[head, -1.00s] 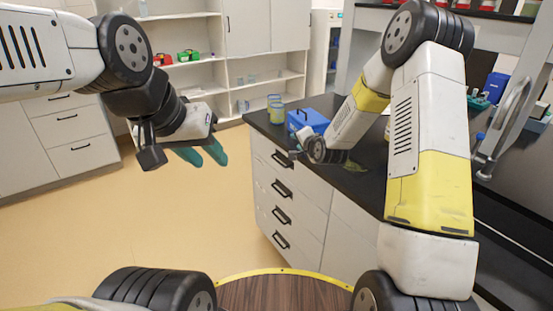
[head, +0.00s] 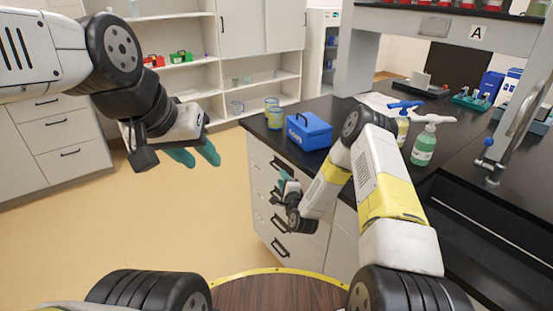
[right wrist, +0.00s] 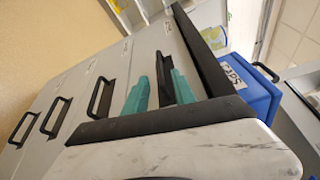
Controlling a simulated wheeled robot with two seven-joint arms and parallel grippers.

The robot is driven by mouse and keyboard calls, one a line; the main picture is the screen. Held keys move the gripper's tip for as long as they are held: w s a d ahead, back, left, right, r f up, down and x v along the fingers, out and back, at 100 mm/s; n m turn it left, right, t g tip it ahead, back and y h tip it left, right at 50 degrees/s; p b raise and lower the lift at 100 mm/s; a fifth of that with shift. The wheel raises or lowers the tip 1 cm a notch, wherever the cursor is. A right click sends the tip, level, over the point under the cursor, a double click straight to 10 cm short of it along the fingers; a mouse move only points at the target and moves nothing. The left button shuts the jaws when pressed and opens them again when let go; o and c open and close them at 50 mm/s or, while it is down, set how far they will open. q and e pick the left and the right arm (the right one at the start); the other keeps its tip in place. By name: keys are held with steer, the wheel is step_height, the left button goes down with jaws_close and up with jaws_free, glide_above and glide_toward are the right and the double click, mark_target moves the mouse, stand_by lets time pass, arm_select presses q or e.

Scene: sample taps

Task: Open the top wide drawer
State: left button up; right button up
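The top drawer (head: 259,150) is the uppermost of a stack of white drawers under the black counter, and it looks shut. Its black bar handle (right wrist: 161,64) lies between the two teal fingers of my right gripper (right wrist: 160,84) in the right wrist view. The fingers are apart, one on each side of the handle; I cannot tell if either touches it. In the head view my right gripper (head: 284,184) is in front of the drawer fronts and partly hides the upper handles. My left gripper (head: 196,157) is open and empty over the floor.
Lower drawer handles (head: 279,224) stick out below. On the counter (head: 345,180) stand a blue box (head: 309,132), glass cups (head: 275,118) and pump bottles (head: 424,146), with a sink tap (head: 500,140) at right. The floor (head: 130,235) left of the drawers is clear.

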mark_target(278, 170)
steer(key=x, duration=0.7)
steer(key=shift+w, duration=0.4)
steer(key=shift+c, duration=0.2)
jaws_close()
stand_by(0.9)
